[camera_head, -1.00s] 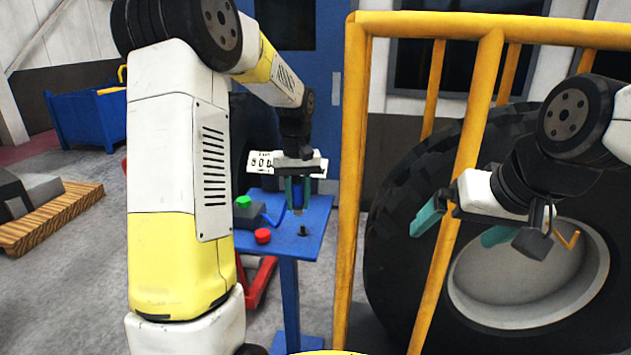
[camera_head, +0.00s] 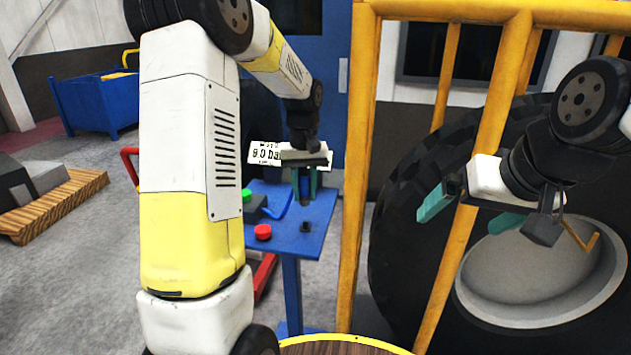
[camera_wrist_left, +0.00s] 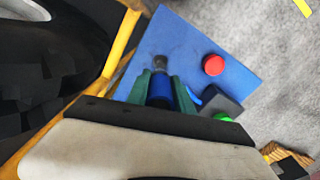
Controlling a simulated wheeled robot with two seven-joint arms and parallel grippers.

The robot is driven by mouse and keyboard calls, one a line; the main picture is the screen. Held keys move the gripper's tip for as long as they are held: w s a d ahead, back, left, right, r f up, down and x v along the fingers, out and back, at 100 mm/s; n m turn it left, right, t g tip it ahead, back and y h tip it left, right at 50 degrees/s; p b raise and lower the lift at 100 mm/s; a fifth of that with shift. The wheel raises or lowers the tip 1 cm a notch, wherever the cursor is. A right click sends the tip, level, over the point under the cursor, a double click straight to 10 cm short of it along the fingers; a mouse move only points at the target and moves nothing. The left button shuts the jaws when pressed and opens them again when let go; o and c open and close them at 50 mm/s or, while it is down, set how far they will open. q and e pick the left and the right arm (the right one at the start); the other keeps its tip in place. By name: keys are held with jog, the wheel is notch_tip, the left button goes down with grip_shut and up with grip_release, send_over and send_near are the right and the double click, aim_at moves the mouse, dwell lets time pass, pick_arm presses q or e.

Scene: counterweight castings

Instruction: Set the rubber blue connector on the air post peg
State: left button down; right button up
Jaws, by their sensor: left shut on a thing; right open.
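My left gripper (camera_head: 305,187) is shut on the blue connector (camera_head: 306,184), held upright between its teal fingers above the blue stand. The connector (camera_wrist_left: 160,92) also shows between the fingers in the left wrist view. The dark air post peg (camera_head: 305,227) stands on the stand's top, just below the connector with a small gap in the head view. In the left wrist view a dark piece (camera_wrist_left: 160,62) shows just beyond the connector; I cannot tell whether it is the peg. My right gripper (camera_head: 467,212) is open and empty, in front of the large tyre.
The blue stand (camera_head: 318,212) carries a red button (camera_head: 263,232), a green button (camera_head: 247,195) and a dark box (camera_head: 256,208). A yellow railing (camera_head: 360,180) rises close to the stand's right. A large tyre (camera_head: 400,240) is behind it.

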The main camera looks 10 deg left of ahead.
aim_at(305, 222)
pick_arm(q)
jog(key=shift+f, duration=2)
jog(key=shift+f, duration=1.7)
jog(key=c, duration=1)
grip_release()
jog(key=shift+c, duration=0.2)
notch_tip(305, 222, up, 7)
jog(key=shift+f, duration=0.1)
jog(key=shift+r, duration=0.45)
